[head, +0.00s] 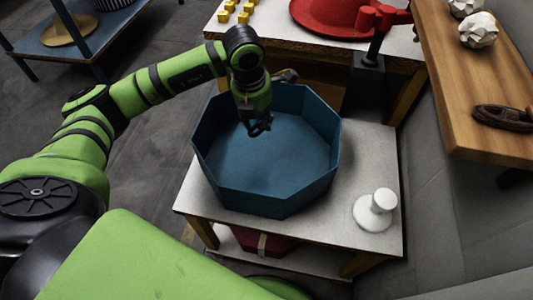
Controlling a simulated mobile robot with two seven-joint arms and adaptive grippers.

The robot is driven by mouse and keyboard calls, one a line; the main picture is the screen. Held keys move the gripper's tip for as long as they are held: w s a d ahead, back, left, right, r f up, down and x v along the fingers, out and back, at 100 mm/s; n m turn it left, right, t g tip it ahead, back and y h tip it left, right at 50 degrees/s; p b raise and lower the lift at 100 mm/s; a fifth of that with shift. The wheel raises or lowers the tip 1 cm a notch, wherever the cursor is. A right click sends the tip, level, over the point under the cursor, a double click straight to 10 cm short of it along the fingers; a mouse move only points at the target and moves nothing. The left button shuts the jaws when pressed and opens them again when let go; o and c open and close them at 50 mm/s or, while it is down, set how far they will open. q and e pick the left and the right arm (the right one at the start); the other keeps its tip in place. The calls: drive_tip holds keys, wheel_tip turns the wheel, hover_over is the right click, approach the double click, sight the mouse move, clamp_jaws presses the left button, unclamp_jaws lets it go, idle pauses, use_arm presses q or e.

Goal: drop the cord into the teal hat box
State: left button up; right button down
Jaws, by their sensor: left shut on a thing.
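The teal hat box (215,172) is an open eight-sided box on a small light-topped table. Its visible floor looks empty. My left gripper (258,128) points down over the back part of the box, inside its outline in the head view. It is shut on a small dark thing, taken to be the cord; it is hard to make out against the dark fingers. My right gripper is out of view.
A white knob-shaped stand (375,211) is on the small table (345,155), right of the box. Behind are a red hat (320,14) and a dark press post (372,60). A wooden shelf (450,75) at right holds white crumpled balls and a dark brown item (503,118).

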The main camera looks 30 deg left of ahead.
use_arm(q)
drive_tip(key=shift+f, duration=0.2)
drive_tip(key=o, duration=0.9)
drive_tip(key=shift+r, duration=0.35)
drive_tip(key=r, duration=0.3)
drive_tip(key=s+r, duration=0.1)
drive_tip(key=r, duration=0.7)
drive_tip(key=shift+s+a+r, duration=0.15)
drive_tip(key=shift+s, duration=0.25)
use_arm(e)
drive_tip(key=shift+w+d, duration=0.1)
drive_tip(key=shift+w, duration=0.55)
